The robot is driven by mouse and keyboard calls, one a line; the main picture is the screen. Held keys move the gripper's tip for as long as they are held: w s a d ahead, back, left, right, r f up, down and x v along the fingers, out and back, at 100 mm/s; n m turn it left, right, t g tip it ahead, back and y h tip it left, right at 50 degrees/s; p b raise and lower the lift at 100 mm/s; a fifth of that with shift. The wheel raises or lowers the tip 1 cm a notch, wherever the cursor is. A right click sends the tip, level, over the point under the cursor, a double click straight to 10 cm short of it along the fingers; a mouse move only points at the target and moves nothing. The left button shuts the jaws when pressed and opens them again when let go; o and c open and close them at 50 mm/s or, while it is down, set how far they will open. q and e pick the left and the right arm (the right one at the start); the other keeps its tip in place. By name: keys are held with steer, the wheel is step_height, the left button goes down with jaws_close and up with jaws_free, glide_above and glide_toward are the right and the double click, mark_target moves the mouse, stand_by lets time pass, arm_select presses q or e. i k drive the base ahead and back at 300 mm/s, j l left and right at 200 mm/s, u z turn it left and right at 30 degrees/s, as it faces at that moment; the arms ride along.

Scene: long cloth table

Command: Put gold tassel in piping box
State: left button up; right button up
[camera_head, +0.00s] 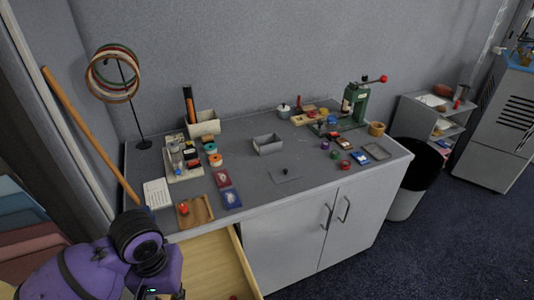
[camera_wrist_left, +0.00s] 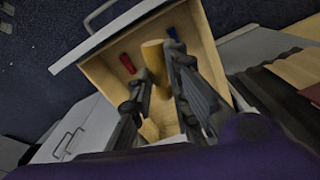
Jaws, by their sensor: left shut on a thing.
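In the left wrist view, my left gripper (camera_wrist_left: 161,97) is shut on a yellow-gold thing, which looks like the gold tassel (camera_wrist_left: 153,58). The gold thing stands out beyond the fingertips over the open wooden drawer (camera_wrist_left: 100,72). In the head view my purple left arm is at the lower left, over the drawer (camera_head: 222,258); its fingers and the gold thing are hidden there. A small open grey box (camera_head: 268,146) stands mid-table, and a cream box (camera_head: 204,126) stands at its back left. I cannot tell which is the piping box. My right gripper is not in view.
A red piece (camera_wrist_left: 127,63) and a blue piece (camera_wrist_left: 172,33) lie in the drawer. Spools, cards and a wooden tray (camera_head: 196,211) crowd the table's left. A green press (camera_head: 354,102) stands at the back right. The table around the grey box is mostly clear.

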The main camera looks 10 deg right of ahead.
mark_target(268, 149)
steer(key=i+l, duration=0.8)
steer(key=l, duration=0.25)
steer(key=i+l, duration=0.8)
steer(key=l, duration=0.2)
